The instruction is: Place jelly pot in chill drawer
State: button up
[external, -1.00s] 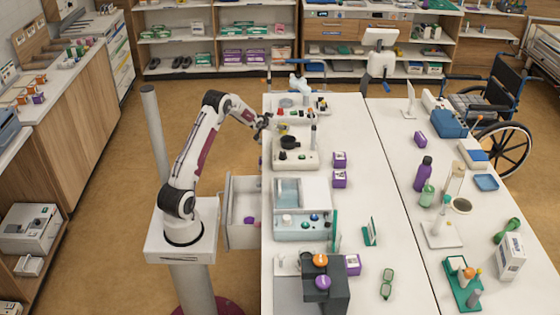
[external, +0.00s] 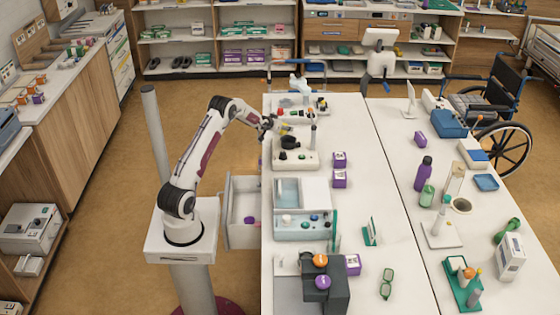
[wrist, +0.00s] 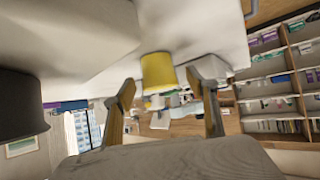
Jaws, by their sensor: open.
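A small yellow pot (wrist: 157,72) stands on the white worktop in the wrist view, which looks turned over. I cannot tell for certain that it is the jelly pot. My gripper (wrist: 161,82) is open, with one finger on either side of the yellow pot's line and the pot apparently beyond the tips. The pot is too small there to make out clearly. A pale drawer (external: 232,238) stands pulled open at the table's left side, with a small purple item (external: 249,219) inside.
A white device with a black bowl (external: 290,142) is close to my gripper; a dark cylinder (wrist: 20,105) shows at left in the wrist view. Purple boxes (external: 339,159) and a clear-lidded teal unit (external: 300,228) are on the table. The table's middle strip is mostly clear.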

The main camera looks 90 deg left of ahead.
jog(key=shift+w+a+f, duration=0.15)
jog(key=shift+a, duration=0.05)
dwell(0.5)
jog(key=c, duration=1.3)
jog(key=shift+o, duration=0.2)
jog(key=shift+r, duration=1.85)
jog(key=s+d, duration=0.9)
jog(key=d, duration=0.4)
jog(key=s+d, duration=0.8)
jog(key=d, duration=0.5)
jog(key=shift+s+d, duration=0.25)
jog(key=shift+s, duration=0.15)
